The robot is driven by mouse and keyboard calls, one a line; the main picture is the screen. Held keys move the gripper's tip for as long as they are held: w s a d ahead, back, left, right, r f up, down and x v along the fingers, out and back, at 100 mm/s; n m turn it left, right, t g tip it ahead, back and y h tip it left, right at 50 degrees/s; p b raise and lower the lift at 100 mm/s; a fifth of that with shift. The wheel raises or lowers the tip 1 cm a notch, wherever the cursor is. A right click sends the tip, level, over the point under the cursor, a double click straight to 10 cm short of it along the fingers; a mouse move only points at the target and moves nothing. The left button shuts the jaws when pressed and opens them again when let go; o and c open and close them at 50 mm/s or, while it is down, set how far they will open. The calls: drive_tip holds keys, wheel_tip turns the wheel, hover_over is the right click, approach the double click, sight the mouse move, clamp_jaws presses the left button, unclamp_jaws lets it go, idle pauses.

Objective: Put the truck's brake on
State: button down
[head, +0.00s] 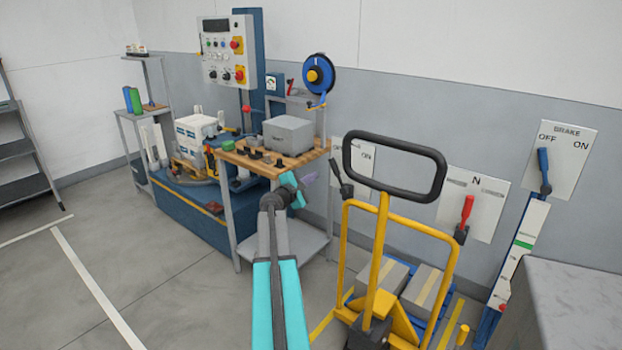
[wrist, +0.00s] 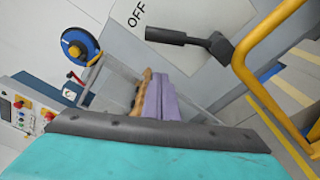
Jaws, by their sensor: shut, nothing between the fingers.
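The brake lever (head: 544,172) is blue and stands on a white panel (head: 570,172) marked BRAKE on the right wall. It is nearly upright, its tip by the word OFF; ON is to its right. The yellow pallet truck (head: 383,250) with a black loop handle (head: 395,141) stands left of it, in front of the wall. My gripper (head: 308,179) is far left of the brake lever, in front of the wooden bench. Its purple fingers, also in the wrist view (wrist: 165,98), are shut and empty. The brake lever does not show in the wrist view.
A black lever (head: 346,188) on another ON-marked panel and a red lever (head: 465,215) on a panel marked N are nearby. A grey-topped block (head: 570,300) fills the right foreground. Boxes (head: 388,280) lie behind the truck frame. Floor at left is clear.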

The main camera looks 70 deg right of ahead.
sight(338, 174)
drive_tip(key=shift+s+d+p, duration=0.55)
drive_tip(key=shift+d, duration=3.05)
drive_tip(key=s, duration=0.1)
drive_tip(key=s+a+r, duration=0.1)
drive_tip(key=s+p, duration=0.1)
drive_tip(key=shift+a+r, duration=0.25)
drive_tip(key=shift+a, duration=0.15)
